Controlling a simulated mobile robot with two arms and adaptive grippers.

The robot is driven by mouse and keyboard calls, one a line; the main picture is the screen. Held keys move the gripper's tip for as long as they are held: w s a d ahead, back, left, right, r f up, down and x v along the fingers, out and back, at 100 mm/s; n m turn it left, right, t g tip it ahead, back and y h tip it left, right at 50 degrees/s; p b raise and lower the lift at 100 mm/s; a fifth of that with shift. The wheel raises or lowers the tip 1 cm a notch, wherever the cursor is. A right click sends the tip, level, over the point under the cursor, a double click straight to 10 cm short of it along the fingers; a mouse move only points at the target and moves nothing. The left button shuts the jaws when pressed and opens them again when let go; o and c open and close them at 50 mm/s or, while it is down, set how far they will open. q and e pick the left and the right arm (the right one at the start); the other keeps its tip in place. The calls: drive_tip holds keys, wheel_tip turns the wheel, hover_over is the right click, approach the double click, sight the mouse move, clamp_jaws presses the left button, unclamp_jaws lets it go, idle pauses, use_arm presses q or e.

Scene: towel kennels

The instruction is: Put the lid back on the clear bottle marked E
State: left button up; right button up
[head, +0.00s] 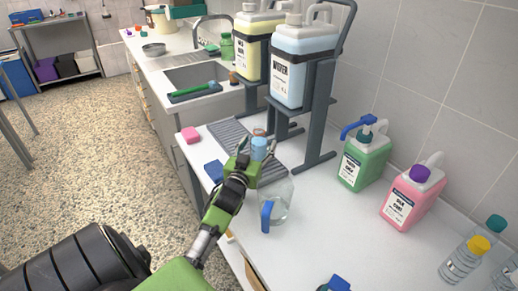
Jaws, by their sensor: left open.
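My left gripper (257,143) is open over the counter, its fingers on either side of a small light-blue object (259,153). The gripper partly hides this object, and I cannot tell whether it is a lid or whether the fingers touch it. Clear bottles stand at the lower right: one with a yellow cap (479,244), one with a teal cap (496,223), and one (508,276) cut off by the right edge. I cannot read a letter E on any of them. My right gripper is out of view.
A clear jug with a blue handle (267,216) stands just beside my left gripper. A green jug (364,163) and a pink jug (411,199) stand by the wall. A grey stand (320,110) holds large jugs.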

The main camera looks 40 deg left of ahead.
use_arm(q)
drive_tip(key=shift+w+a, duration=0.25)
drive_tip(key=shift+w, duration=0.3)
drive_tip(key=shift+c, duration=0.3)
drive_tip(key=shift+r, duration=0.1)
drive_tip(key=c, duration=1.5)
